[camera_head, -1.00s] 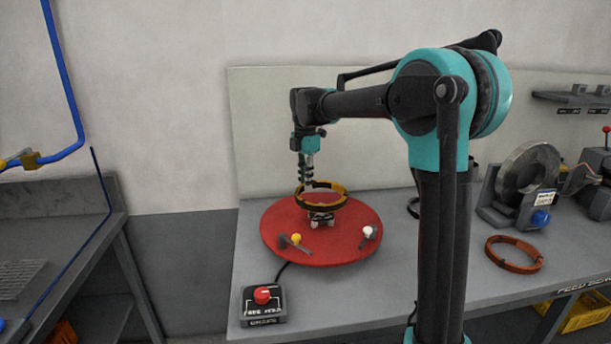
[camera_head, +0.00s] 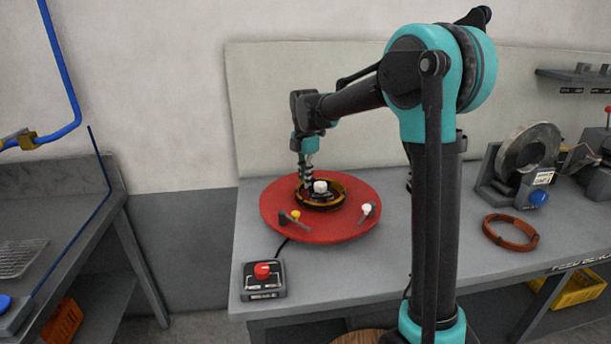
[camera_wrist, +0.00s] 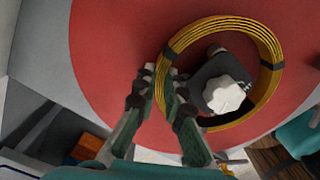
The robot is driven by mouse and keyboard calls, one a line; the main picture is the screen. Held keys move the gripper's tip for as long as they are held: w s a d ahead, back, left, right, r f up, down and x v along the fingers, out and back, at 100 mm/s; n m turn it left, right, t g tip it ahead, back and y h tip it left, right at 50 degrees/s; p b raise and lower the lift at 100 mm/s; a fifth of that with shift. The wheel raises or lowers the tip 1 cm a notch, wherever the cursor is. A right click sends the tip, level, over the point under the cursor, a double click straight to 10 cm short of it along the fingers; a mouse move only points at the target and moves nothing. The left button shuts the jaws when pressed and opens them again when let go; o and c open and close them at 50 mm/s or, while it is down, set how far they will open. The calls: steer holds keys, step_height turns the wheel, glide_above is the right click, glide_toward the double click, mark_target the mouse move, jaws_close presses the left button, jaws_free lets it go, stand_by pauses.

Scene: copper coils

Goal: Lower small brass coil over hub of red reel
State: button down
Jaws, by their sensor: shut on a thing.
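The small brass coil (camera_head: 336,201), a yellow ring with dark ties, is around the hub (camera_head: 320,187) of the red reel (camera_head: 350,221), low near the disc. In the wrist view the coil (camera_wrist: 264,45) encircles the dark hub with its pale knob (camera_wrist: 226,96). Whether it touches the disc is unclear. My gripper (camera_head: 305,186) is at the coil's left side; in the wrist view my gripper (camera_wrist: 165,85) is shut on the coil's near edge, the contact partly hidden by the fingers.
On the reel stand a yellow-knobbed lever (camera_head: 294,215) and a white-knobbed lever (camera_head: 366,210). A red-button box (camera_head: 263,278) sits at front left. A copper coil (camera_head: 510,232) lies to the right on the bench, near a grey machine (camera_head: 522,170).

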steer(key=c, duration=1.5)
jaws_free()
steer(key=shift+c, duration=0.2)
step_height(320, 180, up, 12)
